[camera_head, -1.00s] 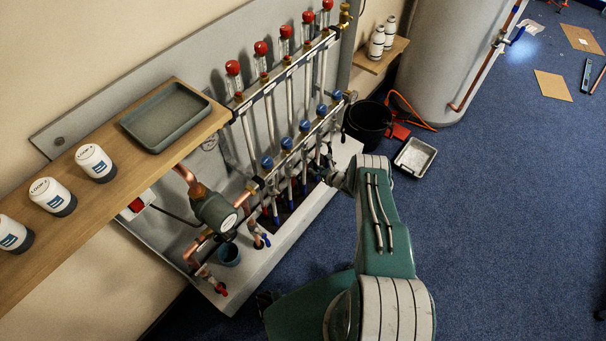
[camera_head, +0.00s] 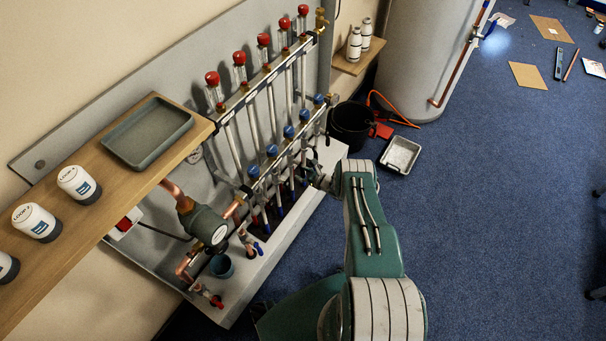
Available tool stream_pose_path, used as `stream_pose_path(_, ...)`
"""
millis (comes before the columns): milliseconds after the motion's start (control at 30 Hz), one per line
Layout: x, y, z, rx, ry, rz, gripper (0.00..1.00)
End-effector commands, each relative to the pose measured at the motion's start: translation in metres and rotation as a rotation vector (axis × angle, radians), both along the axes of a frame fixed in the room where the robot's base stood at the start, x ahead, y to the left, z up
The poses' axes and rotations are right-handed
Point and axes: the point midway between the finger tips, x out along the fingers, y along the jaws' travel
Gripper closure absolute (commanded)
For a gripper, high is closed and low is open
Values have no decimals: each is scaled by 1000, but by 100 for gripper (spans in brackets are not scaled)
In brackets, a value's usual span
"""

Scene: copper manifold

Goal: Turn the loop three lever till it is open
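The copper manifold stands against a grey backboard in the head view. Its upper bar (camera_head: 247,92) carries a row of red-capped flow meters (camera_head: 238,58). Its lower bar (camera_head: 285,150) carries a row of blue caps (camera_head: 272,151). My gripper (camera_head: 322,179) is at the right end of the manifold, just below the lower bar. It is small and partly hidden, so its fingers and any contact do not show clearly.
A wooden shelf (camera_head: 60,237) with a grey tray (camera_head: 150,128) and white bottles (camera_head: 78,184) is at left. A black bucket (camera_head: 350,125), white tray (camera_head: 400,155) and cylinder (camera_head: 425,60) stand right.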

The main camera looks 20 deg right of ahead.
Motion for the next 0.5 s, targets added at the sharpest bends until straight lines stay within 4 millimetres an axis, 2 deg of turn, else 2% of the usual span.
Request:
stream_pose_path(267,-2,-2,2,2,-1,0,39)
stream_pose_path(500,-25,-14,13,2,0,-3,39)
